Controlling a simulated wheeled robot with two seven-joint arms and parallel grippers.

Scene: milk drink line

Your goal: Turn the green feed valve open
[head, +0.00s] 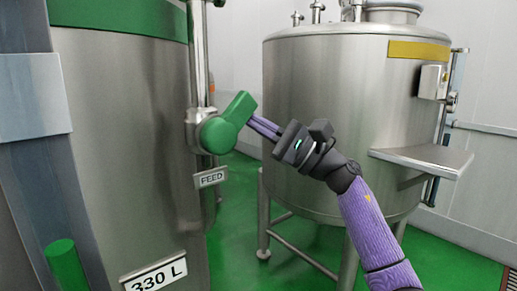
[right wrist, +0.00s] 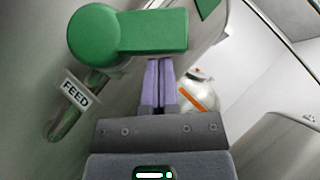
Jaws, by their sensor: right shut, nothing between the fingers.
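The green feed valve (head: 222,128) sits on a metal pipe beside the left tank, with a FEED tag (head: 211,178) below it. Its lever slants up and to the right in the head view. In the right wrist view the valve (right wrist: 128,33) has its round hub at left and its lever reaching right. My right gripper (head: 253,122) is shut and empty, its purple fingers close to the lever. In the right wrist view the fingertips (right wrist: 158,62) are just below the lever's edge; I cannot tell whether they touch it. My left gripper is not in view.
A large steel tank (head: 330,95) on legs stands behind my right arm, with a side shelf (head: 425,158) at right. The left tank (head: 125,140) carries a 330 L label (head: 155,276).

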